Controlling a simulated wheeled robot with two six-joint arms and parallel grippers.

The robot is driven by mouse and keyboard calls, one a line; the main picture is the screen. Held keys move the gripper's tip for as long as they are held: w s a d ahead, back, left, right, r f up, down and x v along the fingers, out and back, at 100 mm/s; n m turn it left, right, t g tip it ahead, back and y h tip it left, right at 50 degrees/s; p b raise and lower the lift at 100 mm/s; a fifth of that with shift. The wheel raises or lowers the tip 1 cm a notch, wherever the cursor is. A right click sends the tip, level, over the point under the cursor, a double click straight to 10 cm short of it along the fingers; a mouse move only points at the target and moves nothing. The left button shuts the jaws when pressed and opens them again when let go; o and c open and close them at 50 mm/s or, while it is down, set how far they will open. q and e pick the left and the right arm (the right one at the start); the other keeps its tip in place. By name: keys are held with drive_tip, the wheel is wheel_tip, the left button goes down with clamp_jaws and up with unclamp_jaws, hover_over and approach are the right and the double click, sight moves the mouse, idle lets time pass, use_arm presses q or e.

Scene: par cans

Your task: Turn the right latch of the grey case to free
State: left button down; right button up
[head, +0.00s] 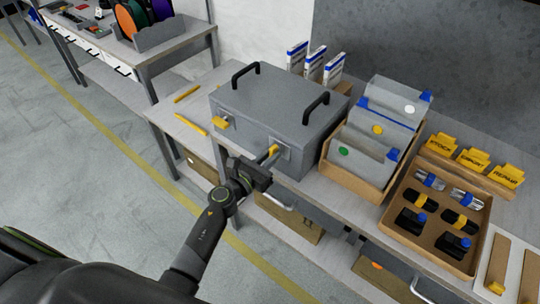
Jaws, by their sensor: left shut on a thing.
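The grey case (270,110) stands shut on the table, with two black handles on its lid. Its right latch (273,150) is yellow and sits on the front face near the right corner, sticking out towards my gripper. My left gripper (266,161) is at this latch, shut on it; the fingertips are small and partly hidden by the gripper's own body. The left latch (220,122), also yellow, is at the front left and nothing touches it. My right gripper is not in view.
A cardboard box (357,170) with grey panels stands close right of the case. Beyond it is a tray (408,222) of black and silver parts. Yellow labelled blocks (472,160) stand behind. Two yellow sticks (190,124) lie left of the case. The floor left is clear.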

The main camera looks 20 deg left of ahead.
use_arm(q)
drive_tip(key=n+p, duration=0.1)
drive_tip(key=n, duration=0.2)
drive_tip(key=shift+a+n, duration=0.1)
drive_tip(key=shift+n, duration=0.3)
drive_tip(key=shift+w+a+f+n+p, duration=0.15)
drive_tip(key=shift+n+p, duration=1.05)
drive_tip(key=shift+n, duration=2.15)
drive_tip(key=shift+s+a+f+n+p, duration=0.15)
drive_tip(key=shift+n+p, duration=1.05)
drive_tip(key=shift+n, duration=2.15)
drive_tip(key=shift+w+d, duration=0.1)
drive_tip(key=c, duration=1.4)
unclamp_jaws()
